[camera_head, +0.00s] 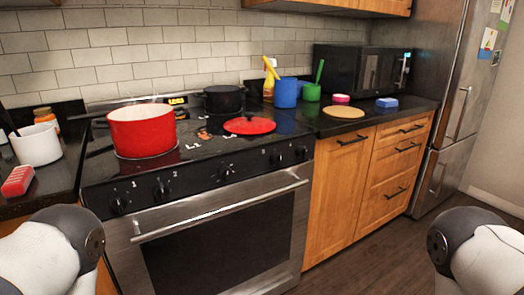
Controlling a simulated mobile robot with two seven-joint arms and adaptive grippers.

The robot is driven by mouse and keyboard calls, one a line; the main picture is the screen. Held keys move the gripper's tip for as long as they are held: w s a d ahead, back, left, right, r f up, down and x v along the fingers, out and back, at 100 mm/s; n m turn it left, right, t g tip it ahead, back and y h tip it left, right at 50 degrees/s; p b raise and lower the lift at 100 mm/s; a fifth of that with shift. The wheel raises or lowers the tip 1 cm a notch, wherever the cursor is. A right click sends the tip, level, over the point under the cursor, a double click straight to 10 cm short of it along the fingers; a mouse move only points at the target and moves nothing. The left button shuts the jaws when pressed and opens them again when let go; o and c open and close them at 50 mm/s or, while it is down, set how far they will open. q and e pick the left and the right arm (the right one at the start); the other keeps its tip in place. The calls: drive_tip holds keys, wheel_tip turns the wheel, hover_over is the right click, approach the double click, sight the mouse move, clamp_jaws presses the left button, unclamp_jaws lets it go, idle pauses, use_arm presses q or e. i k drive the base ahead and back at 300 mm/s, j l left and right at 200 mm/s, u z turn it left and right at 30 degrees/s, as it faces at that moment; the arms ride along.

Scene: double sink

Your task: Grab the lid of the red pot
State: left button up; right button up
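The red pot (142,131) stands upright and uncovered on the left front of the black stovetop. A round red lid (249,125) with a dark knob on top lies flat on the stovetop to the right of the pot, near the front edge. Parts of my two arms show at the lower left and lower right corners, well in front of the stove and apart from the lid. Neither of my grippers is in the picture.
The oven handle (222,209) juts out below the stove knobs. A black pot (224,99) stands behind the lid. A blue cup (286,92) and a green cup (312,92) hold utensils to its right. A white container (37,144) stands at left.

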sight(249, 124)
drive_tip(key=i+l+u, duration=0.35)
drive_tip(key=i+l, duration=0.35)
drive_tip(key=i, duration=0.15)
